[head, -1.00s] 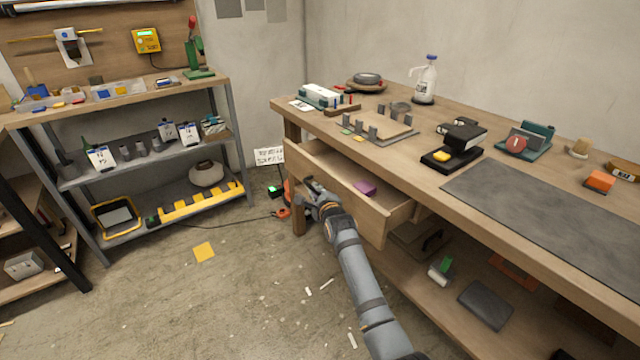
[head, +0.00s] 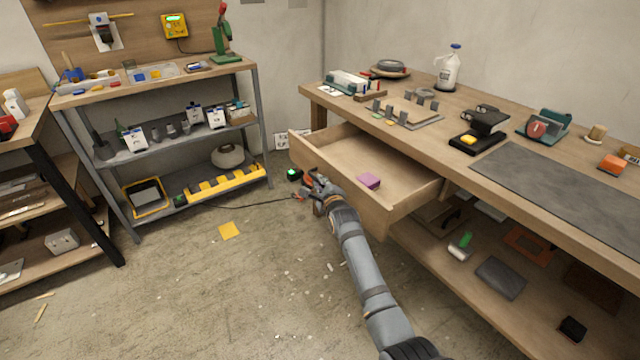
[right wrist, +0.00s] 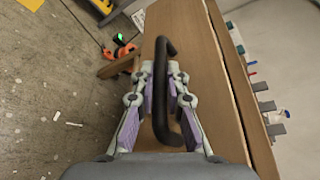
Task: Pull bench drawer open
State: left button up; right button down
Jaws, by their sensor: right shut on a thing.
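The bench drawer (head: 345,193) is a wooden drawer under the workbench top (head: 440,133). My right gripper (head: 318,186) is at the drawer's front face. In the right wrist view, the right gripper (right wrist: 163,88) has its fingers on both sides of the dark bar handle (right wrist: 164,60) and is shut on it. The drawer front (right wrist: 194,60) shows behind the handle. In the head view the handle is mostly hidden by the gripper. My left gripper is not in view.
A metal shelf unit (head: 185,78) with tools and boxes stands at the left. The bench's lower shelf (head: 455,278) holds several items. Open floor lies left of my right arm.

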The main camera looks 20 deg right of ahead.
jog(key=c, duration=1.7)
grip_release()
jog(key=shift+o, duration=0.2)
jog(key=shift+s, duration=0.15)
jog(key=v, duration=1.1)
jog(key=shift+s, duration=0.35)
jog(key=shift+d, duration=0.1)
